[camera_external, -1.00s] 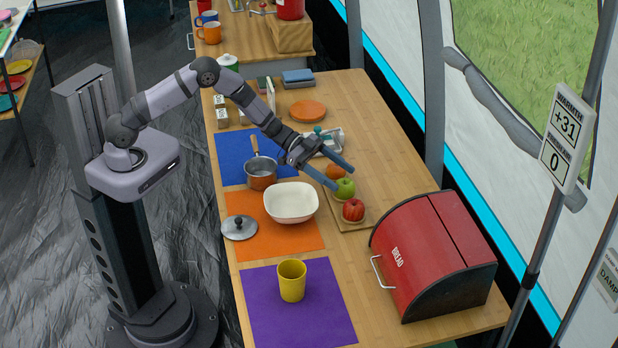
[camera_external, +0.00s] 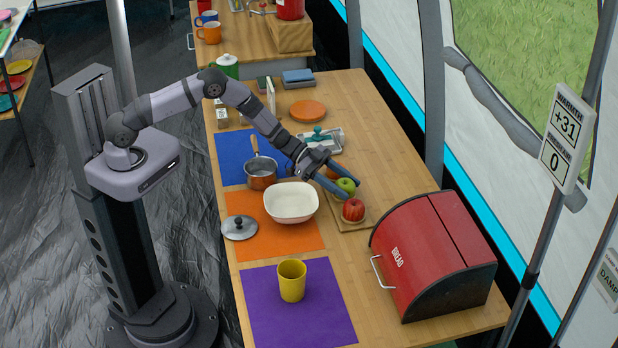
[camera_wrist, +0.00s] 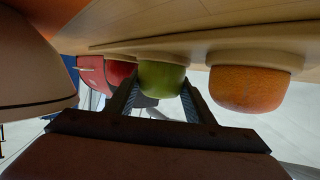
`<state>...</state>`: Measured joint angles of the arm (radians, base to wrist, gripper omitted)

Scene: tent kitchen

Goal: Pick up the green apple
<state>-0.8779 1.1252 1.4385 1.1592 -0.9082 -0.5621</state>
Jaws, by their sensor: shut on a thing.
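The green apple (camera_external: 346,186) sits on a wooden board (camera_external: 350,225) between the red apple and the orange. In the wrist view the green apple (camera_wrist: 162,80) is between my two fingers. My gripper (camera_external: 347,187) is low at the board, its fingers on either side of the green apple and shut on it. The wrist view shows my gripper (camera_wrist: 160,92) from close behind, with the fingertips at the apple's sides. The apple still appears to be at board height.
The red apple (camera_external: 353,210) is just in front and the orange (camera_external: 333,173) just behind. A white bowl (camera_external: 291,203) stands left of the board, a copper pot (camera_external: 261,173) beyond it. A red bread box (camera_external: 432,255) stands at the right. The purple mat holds a yellow cup (camera_external: 292,281).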

